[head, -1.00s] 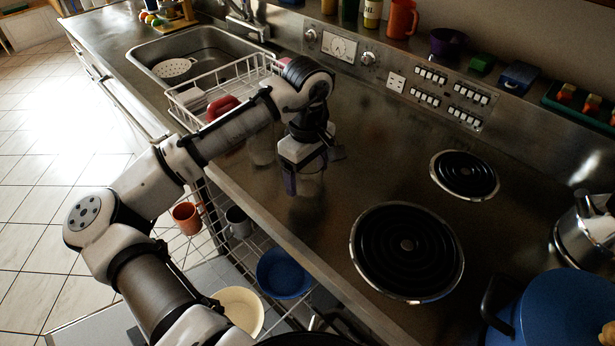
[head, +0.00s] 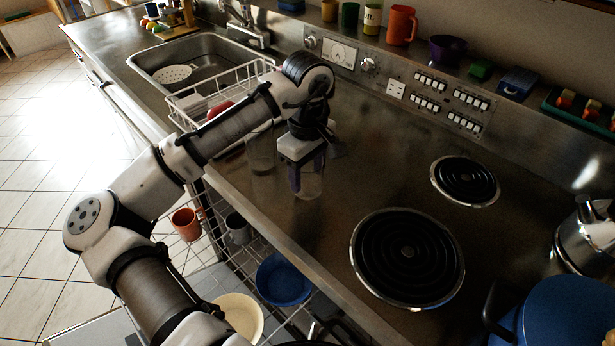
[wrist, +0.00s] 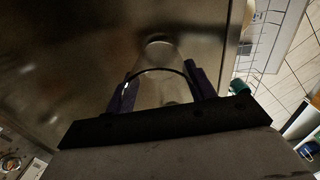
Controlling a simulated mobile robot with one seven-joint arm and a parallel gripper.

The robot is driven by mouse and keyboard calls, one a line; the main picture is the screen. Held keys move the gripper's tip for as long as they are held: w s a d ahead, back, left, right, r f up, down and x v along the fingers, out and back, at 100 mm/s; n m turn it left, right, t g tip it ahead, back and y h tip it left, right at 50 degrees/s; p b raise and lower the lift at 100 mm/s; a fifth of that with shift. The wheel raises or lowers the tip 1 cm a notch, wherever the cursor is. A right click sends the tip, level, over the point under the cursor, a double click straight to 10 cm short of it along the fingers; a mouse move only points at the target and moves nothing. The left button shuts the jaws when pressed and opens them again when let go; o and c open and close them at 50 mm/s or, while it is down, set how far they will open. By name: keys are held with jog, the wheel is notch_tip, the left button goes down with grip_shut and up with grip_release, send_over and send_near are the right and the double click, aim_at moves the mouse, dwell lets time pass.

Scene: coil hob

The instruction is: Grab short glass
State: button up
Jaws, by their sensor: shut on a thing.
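A clear short glass (head: 311,187) stands on the steel counter near its front edge, between the purple fingers of my gripper (head: 307,180). My gripper points down and is shut on the glass, with one finger on each side. In the wrist view the glass (wrist: 157,62) shows between the two fingers (wrist: 163,92), with its round rim towards the camera. The fingers and the dark gripper body hide part of it. A second clear glass (head: 261,157) stands to the left, partly behind my arm.
A white dish rack (head: 215,95) and a sink (head: 190,60) lie to the left. Two coil burners (head: 407,258) (head: 465,181), a kettle (head: 588,235) and a blue pot (head: 565,312) are to the right. Below the counter edge are an orange mug (head: 187,224) and a blue bowl (head: 284,280).

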notch_tip(320, 180, up, 18)
jog(key=b, duration=0.1)
